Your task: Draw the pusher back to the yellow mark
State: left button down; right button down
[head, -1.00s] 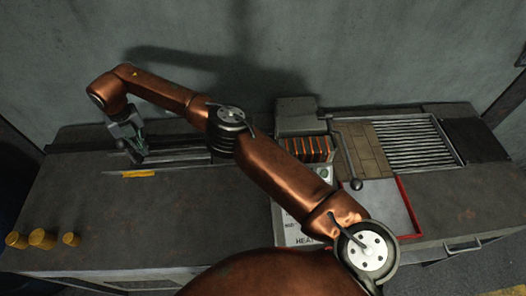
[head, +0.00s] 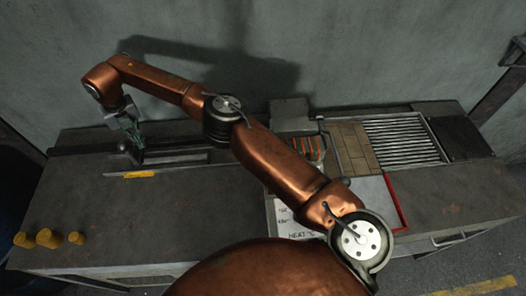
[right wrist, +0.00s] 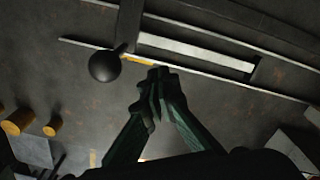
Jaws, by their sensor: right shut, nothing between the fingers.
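The pusher's dark ball knob (head: 125,146) stands at the left end of the slotted channel on the bench. In the right wrist view the ball (right wrist: 104,66) sits on a dark arm from the channel. The yellow mark (head: 139,174) is a short strip along the channel's front edge. In the right wrist view the yellow mark (right wrist: 137,60) shows just right of the ball, its left end by the pusher's arm. My right gripper (head: 138,142) is shut and empty beside the knob; its closed fingertips (right wrist: 158,72) are apart from the ball. My left gripper is out of view.
Right of the channel are a grey housing with orange bars (head: 312,148), a lever (head: 334,160), a red-edged tray (head: 395,200) and a roller grate (head: 403,139). The front left bench top is mostly clear.

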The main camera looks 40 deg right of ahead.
notch_tip(320, 180, up, 7)
jog(key=p, duration=0.3)
jog(key=shift+a, duration=0.1)
dwell(0.5)
